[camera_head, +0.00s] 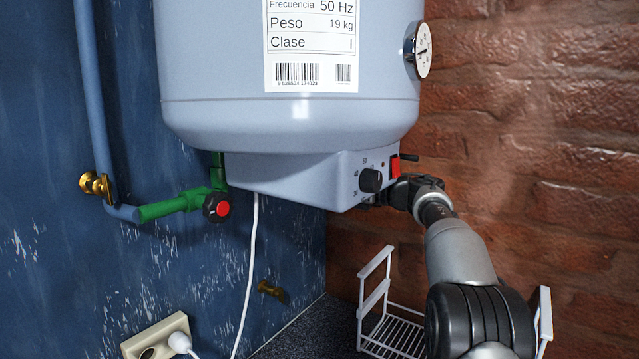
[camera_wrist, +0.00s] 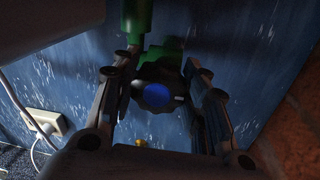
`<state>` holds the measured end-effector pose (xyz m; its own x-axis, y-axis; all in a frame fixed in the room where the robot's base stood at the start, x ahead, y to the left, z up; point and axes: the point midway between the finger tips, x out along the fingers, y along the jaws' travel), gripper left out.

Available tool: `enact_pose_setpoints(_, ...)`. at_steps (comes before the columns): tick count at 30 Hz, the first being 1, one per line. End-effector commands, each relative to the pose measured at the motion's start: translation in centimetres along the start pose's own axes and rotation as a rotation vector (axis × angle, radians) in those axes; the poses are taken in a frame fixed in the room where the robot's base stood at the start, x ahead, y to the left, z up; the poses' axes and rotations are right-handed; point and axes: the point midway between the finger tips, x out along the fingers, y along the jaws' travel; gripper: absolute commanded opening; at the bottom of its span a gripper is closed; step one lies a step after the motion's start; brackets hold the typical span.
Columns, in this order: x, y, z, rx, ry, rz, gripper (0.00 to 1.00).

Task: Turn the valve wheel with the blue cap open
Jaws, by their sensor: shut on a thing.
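The valve wheel with the blue cap (camera_wrist: 158,97) is dark and knobbed, on a green pipe fitting (camera_wrist: 160,55) in the wrist view. My gripper (camera_wrist: 163,82) has one finger on each side of this wheel and is shut on it. A small light mark shows on the wheel's right side. In the head view my gripper (camera_head: 400,192) reaches in from the right under the water heater (camera_head: 290,122), its fingertips hidden behind the heater's lower housing. The blue-capped wheel is hidden there too.
A second valve wheel with a red cap (camera_head: 217,208) sits on the left green pipe (camera_head: 165,208). A white cable (camera_head: 249,270) hangs to a wall socket (camera_head: 155,335). A white wire rack (camera_head: 375,292) stands below my arm. A brick wall (camera_head: 520,130) bounds the right.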

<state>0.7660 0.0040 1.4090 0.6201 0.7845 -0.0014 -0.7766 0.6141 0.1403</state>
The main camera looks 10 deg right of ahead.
Motion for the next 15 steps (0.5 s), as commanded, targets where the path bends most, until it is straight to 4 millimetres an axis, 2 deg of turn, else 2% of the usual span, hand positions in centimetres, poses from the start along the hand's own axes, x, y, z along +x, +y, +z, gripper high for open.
enact_pose_setpoints(2, -0.01, -0.01, 0.0, -0.003, 0.001, -0.001, 0.17)
enact_pose_setpoints(3, -0.01, -0.01, 0.0, -0.003, 0.001, -0.001, 0.44)
enact_pose_setpoints(11, -0.01, 0.0, 0.01, -0.001, 0.0, 0.0, 0.61)
enact_pose_setpoints(15, -0.01, 0.0, 0.01, 0.0, 0.0, 0.0, 0.62)
